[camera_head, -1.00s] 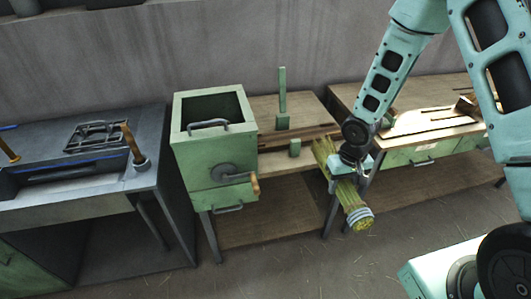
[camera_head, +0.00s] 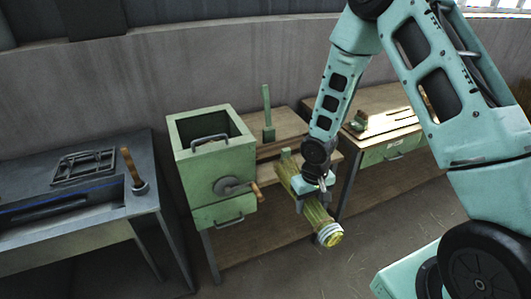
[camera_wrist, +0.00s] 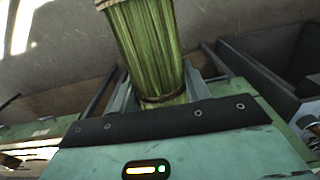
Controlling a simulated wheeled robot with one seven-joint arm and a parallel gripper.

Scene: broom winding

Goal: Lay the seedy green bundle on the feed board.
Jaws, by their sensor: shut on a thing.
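The green bundle (camera_head: 319,218) is a thick sheaf of stalks with a pale binding near its front end. In the head view it slopes from upper left to lower right, its front end hanging out over the floor. My gripper (camera_head: 312,188) is shut around its middle. The bundle fills the top middle of the wrist view (camera_wrist: 145,45), between my fingers. A wooden board (camera_head: 285,122) with a green upright post, seemingly the feed board, lies behind the bundle, right of the green box. I cannot tell whether the bundle's far end touches the bench edge.
The green open-topped box (camera_head: 212,165) with a crank (camera_head: 235,186) stands just left of the bundle. A dark metal bench (camera_head: 85,205) with an upright wooden handle is at left. Another wooden bench (camera_head: 385,115) with a green drawer is at right. The wall is close behind.

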